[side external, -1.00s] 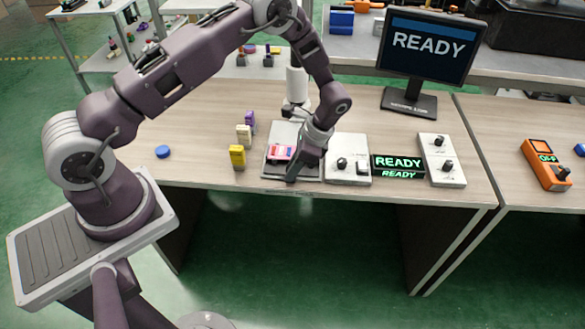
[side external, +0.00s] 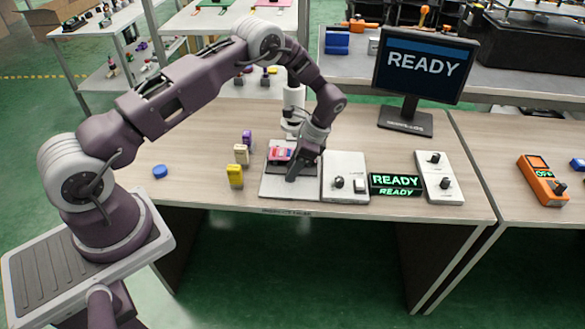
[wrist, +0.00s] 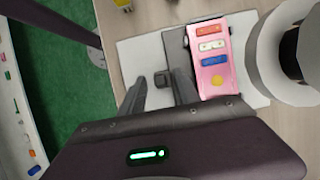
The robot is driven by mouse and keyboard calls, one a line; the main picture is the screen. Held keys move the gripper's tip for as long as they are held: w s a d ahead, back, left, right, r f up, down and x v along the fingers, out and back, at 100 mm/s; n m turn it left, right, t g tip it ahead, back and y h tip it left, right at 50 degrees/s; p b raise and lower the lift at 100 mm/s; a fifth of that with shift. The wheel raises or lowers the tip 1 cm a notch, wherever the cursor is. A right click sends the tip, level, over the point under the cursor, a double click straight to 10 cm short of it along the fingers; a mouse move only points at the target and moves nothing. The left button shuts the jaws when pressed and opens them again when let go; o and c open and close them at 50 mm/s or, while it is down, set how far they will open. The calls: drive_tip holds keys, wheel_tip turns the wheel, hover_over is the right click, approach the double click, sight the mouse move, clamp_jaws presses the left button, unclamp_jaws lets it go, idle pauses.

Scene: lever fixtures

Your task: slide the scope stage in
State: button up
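The scope stage is a dark slab carrying a pink slide piece (side external: 280,154) on a pale base plate (side external: 267,187) in front of the white scope (side external: 293,108). In the wrist view the pink piece (wrist: 211,65) bears red, white and blue strips, and the scope (wrist: 288,50) is at the right. My gripper (side external: 292,177) points down over the plate, in front of the pink piece. In the wrist view my gripper's fingers (wrist: 159,82) stand apart on either side of a small dark knob (wrist: 161,79). Whether they touch it is unclear.
A white control box (side external: 344,178) and a READY sign (side external: 396,185) stand right of the plate. Yellow (side external: 235,176), cream (side external: 241,154) and purple (side external: 247,138) blocks stand at its left.

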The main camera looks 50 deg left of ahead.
drive_tip(key=v, duration=0.7)
drive_tip(key=shift+c, duration=0.2)
drive_tip(key=shift+s+a+r+m, duration=0.1)
drive_tip(key=shift+s+a+m, duration=0.05)
drive_tip(key=shift+m, duration=0.15)
drive_tip(key=c, duration=0.4)
drive_tip(key=m, duration=0.2)
drive_tip(key=s+r+m+t, duration=0.1)
drive_tip(key=m, duration=0.1)
drive_tip(key=s+m+t, duration=0.1)
drive_tip(key=m, duration=0.1)
drive_tip(key=shift+s+a+r+m+y, duration=0.2)
drive_tip(key=shift+r+m+y, duration=0.1)
clamp_jaws()
drive_tip(key=s+d+r+m+t+h, duration=0.25)
drive_tip(key=s+d+m, duration=0.3)
drive_tip(key=m, duration=0.55)
drive_tip(key=shift+t+y, duration=0.35)
drive_tip(key=x, duration=0.7)
drive_tip(key=s+x, duration=0.1)
drive_tip(key=x, duration=0.2)
drive_tip(key=shift+a+f, duration=0.25)
drive_tip(key=shift+a, duration=0.1)
drive_tip(key=shift+w+a, duration=1.45)
